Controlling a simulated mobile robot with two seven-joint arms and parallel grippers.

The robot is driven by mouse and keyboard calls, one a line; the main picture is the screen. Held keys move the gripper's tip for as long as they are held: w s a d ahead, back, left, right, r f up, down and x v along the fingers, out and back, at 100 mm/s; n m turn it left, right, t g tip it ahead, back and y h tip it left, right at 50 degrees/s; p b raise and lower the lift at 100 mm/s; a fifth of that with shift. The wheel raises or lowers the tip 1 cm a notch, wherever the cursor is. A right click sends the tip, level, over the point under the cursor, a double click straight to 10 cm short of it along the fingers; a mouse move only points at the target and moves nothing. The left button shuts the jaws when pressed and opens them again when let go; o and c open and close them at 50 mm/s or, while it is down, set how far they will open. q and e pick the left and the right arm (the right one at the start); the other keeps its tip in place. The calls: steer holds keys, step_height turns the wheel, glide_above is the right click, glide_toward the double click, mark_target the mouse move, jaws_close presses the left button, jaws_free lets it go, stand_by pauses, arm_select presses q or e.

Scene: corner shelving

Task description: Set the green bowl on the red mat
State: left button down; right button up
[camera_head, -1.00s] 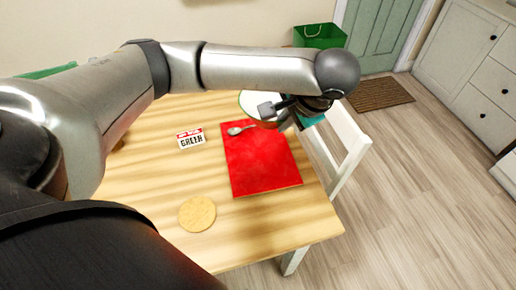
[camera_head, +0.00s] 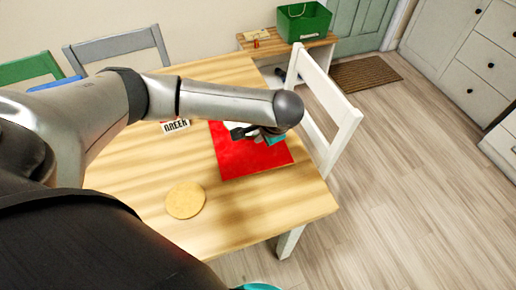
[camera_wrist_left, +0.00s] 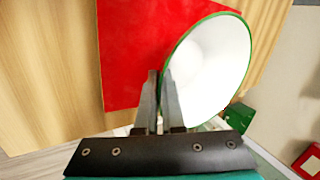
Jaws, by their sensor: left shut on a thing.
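The green bowl (camera_wrist_left: 210,70) shows in the left wrist view as a white inside with a green rim. My left gripper (camera_wrist_left: 160,78) is shut on its near rim. In the head view my left gripper (camera_head: 238,133) is over the red mat (camera_head: 250,160), and only a pale bit of the bowl (camera_head: 230,126) shows there, the rest hidden by gripper and arm. The red mat (camera_wrist_left: 130,50) lies beyond the bowl in the wrist view. Whether the bowl touches the mat, I cannot tell. My right gripper is not in view.
A round tan coaster (camera_head: 185,200) and a partly hidden lettered card (camera_head: 175,126) lie on the wooden table (camera_head: 130,185). A white chair (camera_head: 325,105) stands at the table's right edge. A green box (camera_head: 303,22) is on a side bench behind. The table's front is mostly clear.

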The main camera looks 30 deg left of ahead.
arm_select(q)
steer(key=shift+f+b, duration=0.7)
steer(key=shift+f, duration=1.7)
steer(key=c, duration=1.5)
jaws_free()
steer(key=shift+f, duration=0.15)
steer(key=o, duration=0.5)
steer(key=shift+c, duration=0.2)
steer(key=shift+r, duration=0.25)
steer(key=p+v, duration=0.3)
steer(key=v, duration=0.9)
steer(key=shift+p, duration=0.4)
